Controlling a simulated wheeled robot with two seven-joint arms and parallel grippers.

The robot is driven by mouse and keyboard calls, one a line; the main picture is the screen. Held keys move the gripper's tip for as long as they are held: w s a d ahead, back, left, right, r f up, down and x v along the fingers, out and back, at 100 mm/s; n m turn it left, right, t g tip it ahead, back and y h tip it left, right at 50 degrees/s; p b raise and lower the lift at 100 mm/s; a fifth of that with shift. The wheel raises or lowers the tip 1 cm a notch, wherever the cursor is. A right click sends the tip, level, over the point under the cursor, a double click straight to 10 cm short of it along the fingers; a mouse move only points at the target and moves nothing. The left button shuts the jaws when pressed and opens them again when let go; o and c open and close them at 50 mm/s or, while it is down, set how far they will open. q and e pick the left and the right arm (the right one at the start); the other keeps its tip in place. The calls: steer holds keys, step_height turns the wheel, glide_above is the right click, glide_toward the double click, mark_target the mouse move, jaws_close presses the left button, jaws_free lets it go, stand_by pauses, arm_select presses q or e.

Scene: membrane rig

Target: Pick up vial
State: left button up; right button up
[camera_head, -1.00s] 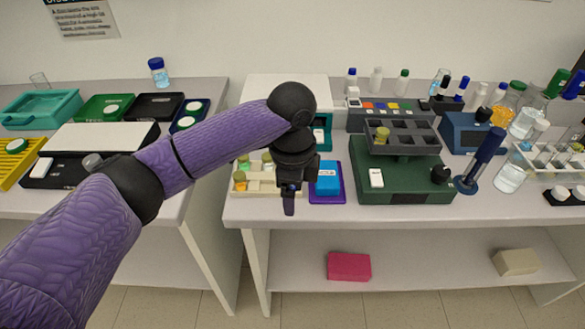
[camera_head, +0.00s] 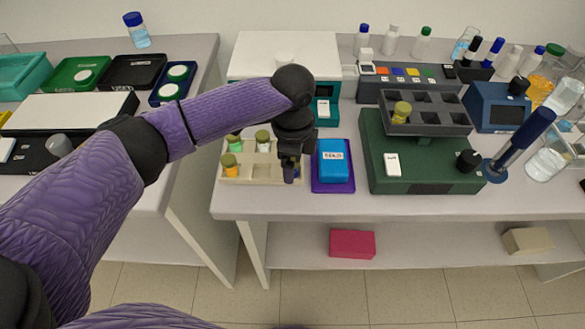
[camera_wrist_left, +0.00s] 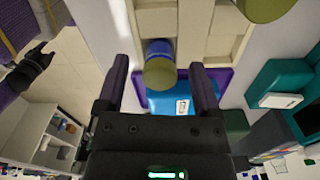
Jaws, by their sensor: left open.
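The cream vial rack (camera_head: 262,177) stands at the front left of the bench. It holds an orange vial (camera_head: 231,170), a green vial (camera_head: 234,146) and a pale vial (camera_head: 263,142), with olive or whitish caps. My left gripper (camera_head: 290,172) is open over the rack's right end. In the left wrist view, a blue vial with an olive cap (camera_wrist_left: 160,72) appears between the two open fingers (camera_wrist_left: 160,95), and I cannot tell whether they touch it. The gripper mostly hides this vial in the head view. My right gripper is out of view.
A blue box (camera_head: 335,160) on a purple tray (camera_head: 333,187) stands just right of the gripper. Further right is a green device (camera_head: 430,178) with a grey rack and one vial (camera_head: 402,112). A white-topped machine (camera_head: 285,50) stands behind the vial rack.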

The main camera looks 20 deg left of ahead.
arm_select(q)
steer(key=shift+f, duration=0.35)
steer(key=shift+r, duration=0.1)
jaws_close()
